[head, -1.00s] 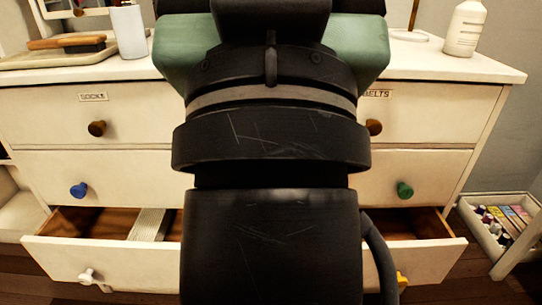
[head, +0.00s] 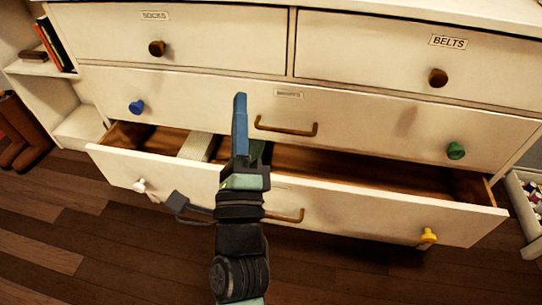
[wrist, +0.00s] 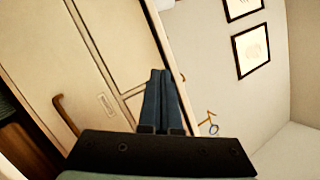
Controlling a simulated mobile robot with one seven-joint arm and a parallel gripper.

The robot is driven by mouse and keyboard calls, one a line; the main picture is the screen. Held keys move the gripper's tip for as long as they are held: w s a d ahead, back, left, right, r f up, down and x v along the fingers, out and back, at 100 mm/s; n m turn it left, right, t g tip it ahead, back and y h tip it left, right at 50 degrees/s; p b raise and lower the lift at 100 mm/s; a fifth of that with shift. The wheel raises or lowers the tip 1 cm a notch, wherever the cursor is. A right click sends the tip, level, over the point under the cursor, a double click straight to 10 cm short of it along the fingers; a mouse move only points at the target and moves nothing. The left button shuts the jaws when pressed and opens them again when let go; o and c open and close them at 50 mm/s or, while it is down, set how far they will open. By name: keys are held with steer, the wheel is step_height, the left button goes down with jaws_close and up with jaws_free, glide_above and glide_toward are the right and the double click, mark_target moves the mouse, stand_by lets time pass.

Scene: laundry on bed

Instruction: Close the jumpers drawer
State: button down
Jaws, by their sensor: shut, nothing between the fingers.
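The white dresser's wide bottom drawer (head: 350,207) is pulled open and is the only drawer standing out. Its label is too hidden to read, so I cannot confirm it says jumpers. It has a brass bar handle, a white knob (head: 140,186) at left and a yellow knob (head: 428,237) at right. My gripper (head: 240,98) is shut and empty, its blue fingers pointing toward the dresser above the open drawer, in front of the middle drawer. My arm hides part of the bottom drawer's front. In the wrist view the shut fingers (wrist: 162,75) show against the dresser; contact is unclear.
The middle drawer (head: 370,125) is closed, with a blue knob, a green knob and a brass handle (head: 286,126). The socks drawer (head: 215,40) and belts drawer (head: 350,45) are closed. A pale strip (head: 198,147) lies inside the open drawer. Wooden floor (head: 80,225) in front is clear.

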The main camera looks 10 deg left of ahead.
steer(key=s+d+f+m+g+h, duration=0.1)
steer(key=s+f+m+g+h, duration=0.15)
steer(key=f+m, duration=0.45)
steer(key=s+d+f+m+g+h, duration=0.1)
steer(key=s+f+m, duration=0.25)
steer(key=f, duration=0.75)
steer(key=s+d+f+m+g+h, duration=0.1)
steer(key=s+f+m+h, duration=0.15)
steer(key=f+m, duration=0.5)
steer(key=w+n+b, duration=0.1)
steer(key=w, duration=1.2)
steer(key=shift+w+f+n+y, duration=0.2)
steer(key=shift+f+n+y, duration=0.1)
steer(key=shift+f+y, duration=0.15)
steer(key=w+b, duration=0.3)
steer(key=w, duration=0.5)
steer(key=shift+w, duration=0.25)
steer(key=shift+s, duration=0.1)
